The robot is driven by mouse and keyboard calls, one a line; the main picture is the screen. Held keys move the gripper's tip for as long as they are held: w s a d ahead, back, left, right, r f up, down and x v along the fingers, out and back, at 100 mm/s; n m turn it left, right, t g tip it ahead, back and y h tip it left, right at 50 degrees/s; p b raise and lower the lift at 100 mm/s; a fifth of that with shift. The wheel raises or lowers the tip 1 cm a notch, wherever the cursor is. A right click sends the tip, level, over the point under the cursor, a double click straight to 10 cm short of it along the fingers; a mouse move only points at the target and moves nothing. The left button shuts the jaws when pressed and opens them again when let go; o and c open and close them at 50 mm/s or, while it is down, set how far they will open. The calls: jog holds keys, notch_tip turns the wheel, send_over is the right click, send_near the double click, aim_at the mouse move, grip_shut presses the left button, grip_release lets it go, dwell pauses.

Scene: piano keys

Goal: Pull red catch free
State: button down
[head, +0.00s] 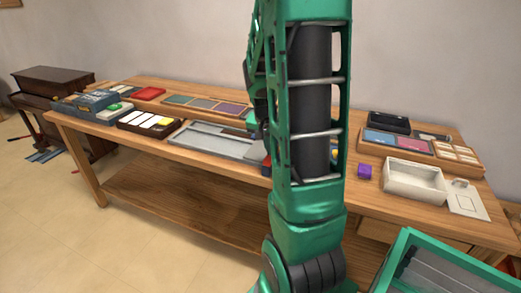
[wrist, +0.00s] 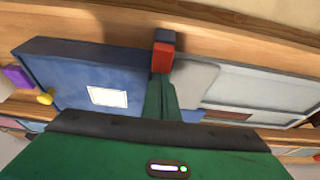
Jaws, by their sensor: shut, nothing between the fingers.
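A small red catch (wrist: 161,60) with a dark blue end stands at the middle of the wrist view, by the edge of a blue box lid (wrist: 75,65) and a grey panel (wrist: 197,80). My gripper (wrist: 161,82) is shut, with its green fingertips right at the red catch and nothing held between them. I cannot tell whether they touch it. In the head view my arm hides the gripper and most of the blue box; only a bit of red (head: 267,163) shows at the arm's left side.
A grey tray (head: 215,141) lies left of my arm. A white open box (head: 414,182) stands to the right. The wooden table (head: 105,133) carries several other boxes.

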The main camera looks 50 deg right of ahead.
jog(key=shift+s+a+f, duration=0.1)
jog(key=shift+s+a, duration=0.05)
jog(key=shift+a, duration=0.2)
jog(key=d, duration=0.2)
jog(key=w+d, duration=0.1)
jog(key=d, duration=0.1)
jog(key=shift+w, duration=0.2)
jog(key=w+v, duration=0.1)
jog(key=v, duration=0.9)
jog(key=shift+s, duration=0.45)
jog(key=shift+d, duration=0.1)
jog(key=s+a+n+y, duration=0.2)
jog(key=s+a+n, duration=0.2)
jog(key=s+a, duration=0.4)
jog(key=s+a+f+n+g+y, duration=0.1)
jog(key=s+a+n, duration=0.2)
jog(key=s+a, duration=0.5)
jog(key=a, duration=0.5)
jog(key=shift+s+a+n+y, duration=0.15)
jog(key=shift+s+n+y, duration=0.1)
jog(key=shift+n+y, duration=0.15)
